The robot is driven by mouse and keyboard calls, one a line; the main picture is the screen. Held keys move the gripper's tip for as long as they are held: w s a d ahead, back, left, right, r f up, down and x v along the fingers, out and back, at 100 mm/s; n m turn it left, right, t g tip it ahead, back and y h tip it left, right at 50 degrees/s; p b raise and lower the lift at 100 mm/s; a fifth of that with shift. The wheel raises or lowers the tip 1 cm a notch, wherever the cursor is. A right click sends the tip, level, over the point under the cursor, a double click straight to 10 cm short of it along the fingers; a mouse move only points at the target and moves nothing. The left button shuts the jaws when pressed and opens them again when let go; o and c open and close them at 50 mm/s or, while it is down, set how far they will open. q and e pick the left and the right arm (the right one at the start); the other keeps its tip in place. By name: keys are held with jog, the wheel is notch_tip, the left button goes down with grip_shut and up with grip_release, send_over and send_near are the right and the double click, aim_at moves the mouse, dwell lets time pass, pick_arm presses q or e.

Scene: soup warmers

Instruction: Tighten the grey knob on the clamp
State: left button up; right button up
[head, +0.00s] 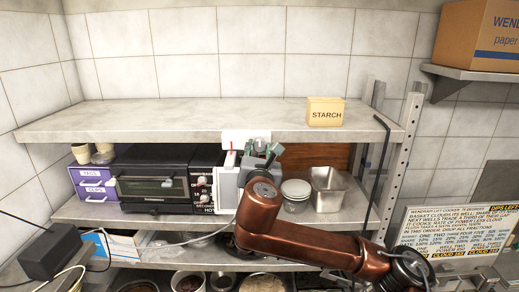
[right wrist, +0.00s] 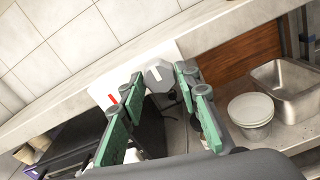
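In the right wrist view the gripper (right wrist: 159,80) shows gaps beside the knob; contact cannot be made out. The rest of the clamp is mostly hidden. My left gripper is out of view.
The upper shelf (head: 170,116) holds a starch box (head: 325,111). Below it stand a toaster oven (head: 152,180), a lidded tub (head: 295,194) and a metal pan (head: 328,186). A bent black rod (head: 377,175) hangs at the right. The upper shelf's left part is bare.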

jog(key=shift+s+r, duration=0.1)
jog(key=c, duration=0.6)
jog(key=shift+m+b, duration=0.6)
jog(key=m+b, duration=0.2)
jog(key=m, duration=0.1)
jog(key=shift+f+b, duration=0.2)
jog(key=shift+b, duration=0.15)
jog(key=m+b, duration=0.2)
jog(key=m, duration=0.1)
jog(key=shift+m+b, duration=0.3)
jog(key=shift+b, duration=0.05)
jog(key=m+b, duration=0.3)
jog(key=m, duration=0.2)
pick_arm(q)
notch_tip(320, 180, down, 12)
jog(key=b, duration=0.2)
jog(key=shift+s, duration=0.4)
pick_arm(e)
jog(key=shift+f+m, duration=0.1)
jog(key=shift+m, duration=2.4)
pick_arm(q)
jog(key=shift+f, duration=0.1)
